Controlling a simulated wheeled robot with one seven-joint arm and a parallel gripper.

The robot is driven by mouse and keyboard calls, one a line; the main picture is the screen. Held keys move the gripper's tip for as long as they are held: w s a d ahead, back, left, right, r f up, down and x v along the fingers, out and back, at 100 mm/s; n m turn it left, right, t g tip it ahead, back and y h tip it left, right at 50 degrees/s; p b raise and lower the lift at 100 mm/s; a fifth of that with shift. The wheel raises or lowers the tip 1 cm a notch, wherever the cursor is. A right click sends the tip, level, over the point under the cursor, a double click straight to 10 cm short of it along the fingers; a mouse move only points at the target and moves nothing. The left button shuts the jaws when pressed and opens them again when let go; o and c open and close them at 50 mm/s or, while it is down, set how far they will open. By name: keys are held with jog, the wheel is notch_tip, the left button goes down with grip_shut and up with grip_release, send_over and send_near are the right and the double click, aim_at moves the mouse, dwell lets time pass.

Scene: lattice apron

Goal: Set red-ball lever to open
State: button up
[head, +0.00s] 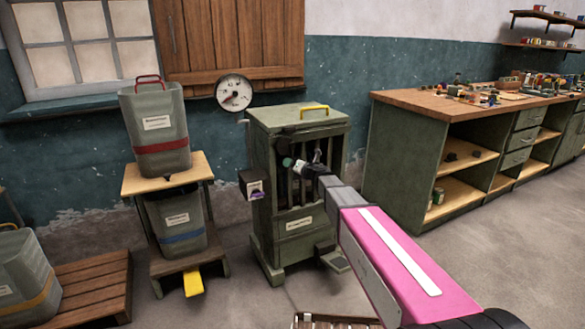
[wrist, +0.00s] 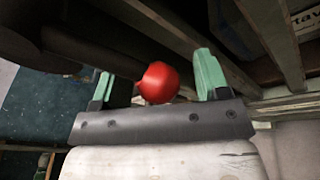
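The red ball (wrist: 158,82) of the lever shows in the wrist view, at the end of a dark bar (wrist: 75,50) coming from the upper left. My gripper (wrist: 155,82) is open. Its two green fingers stand on either side of the ball in that view, with a visible gap on each side. I cannot tell how deep the ball sits between them. In the head view my gripper (head: 300,166) is at the front of the green slatted cabinet (head: 300,125), and I cannot make out the red ball there. The lever's pivot is hidden.
A small dark box with a purple mark (head: 254,189) juts from the cabinet's left side. A pedal (head: 334,259) sticks out low in front. A stand with bins (head: 157,130) is to the left, a workbench (head: 430,150) to the right. A gauge (head: 234,92) hangs behind.

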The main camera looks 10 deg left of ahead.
jog(key=v, duration=1)
jog(key=shift+s+d, duration=0.25)
jog(key=shift+d, duration=0.1)
jog(key=shift+r, duration=0.1)
jog(key=s+d+f+m+t+h, duration=0.15)
jog(key=d+f+m+h, duration=0.25)
jog(key=d+m+h, duration=0.5)
jog(key=s+d+f+m+h, duration=0.3)
jog(key=d+f+m+h, duration=0.15)
jog(key=d+m, duration=0.8)
jog(key=s+f+m+g, duration=0.3)
jog(key=s+m+g, duration=0.1)
jog(key=s, duration=0.3)
jog(key=s+f+m+g+y, duration=0.1)
jog(key=s+f+m+g, duration=0.3)
jog(key=s+m, duration=0.2)
jog(key=s+f+m+g, duration=0.3)
jog(key=s+m+g, duration=0.2)
jog(key=s, duration=0.5)
jog(key=shift+d+f, duration=0.3)
jog(key=shift+d, duration=0.2)
